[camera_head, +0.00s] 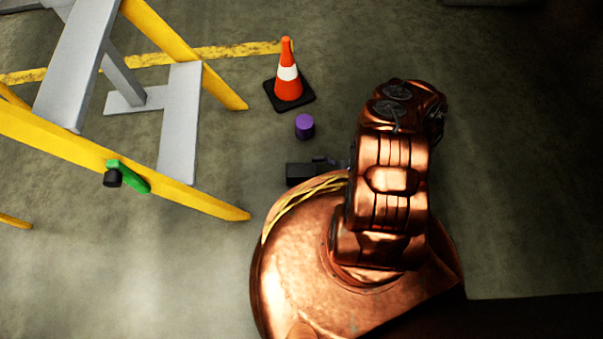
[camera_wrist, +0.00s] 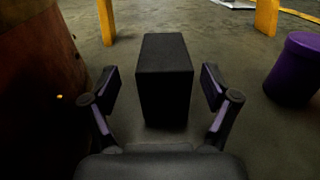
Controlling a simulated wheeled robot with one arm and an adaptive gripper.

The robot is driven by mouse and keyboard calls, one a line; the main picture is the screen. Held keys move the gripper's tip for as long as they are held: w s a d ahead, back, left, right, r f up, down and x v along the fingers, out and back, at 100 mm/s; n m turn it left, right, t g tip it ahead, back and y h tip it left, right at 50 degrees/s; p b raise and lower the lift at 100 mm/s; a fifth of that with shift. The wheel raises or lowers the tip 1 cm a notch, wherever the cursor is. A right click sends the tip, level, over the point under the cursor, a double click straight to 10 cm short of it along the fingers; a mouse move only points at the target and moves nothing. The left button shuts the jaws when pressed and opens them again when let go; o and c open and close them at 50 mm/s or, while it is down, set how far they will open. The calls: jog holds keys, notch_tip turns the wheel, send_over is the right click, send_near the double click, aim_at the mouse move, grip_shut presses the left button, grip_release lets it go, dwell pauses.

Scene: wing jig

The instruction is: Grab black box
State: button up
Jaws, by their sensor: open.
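The black box (camera_wrist: 164,82) stands upright on the floor in the middle of the wrist view. My gripper (camera_wrist: 160,88) is open, with one finger on each side of the box's near part and a visible gap on both sides. In the head view the black box (camera_head: 300,174) sits on the floor left of my copper arm. My gripper (camera_head: 328,162) shows there only in small part, at the box's right end; the arm hides the rest of it.
A purple cylinder (camera_head: 304,126) stands close behind the box; it also shows at right in the wrist view (camera_wrist: 295,68). An orange cone (camera_head: 288,80) stands farther back. A yellow and grey frame (camera_head: 170,185) fills the left. Floor on the right is clear.

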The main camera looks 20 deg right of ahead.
aim_at(302, 170)
jog(key=shift+w+b+x, duration=0.2)
jog(key=shift+b+x, duration=0.9)
jog(key=shift+x, duration=1.45)
jog(key=shift+d+r, duration=0.1)
jog(key=c, duration=1.3)
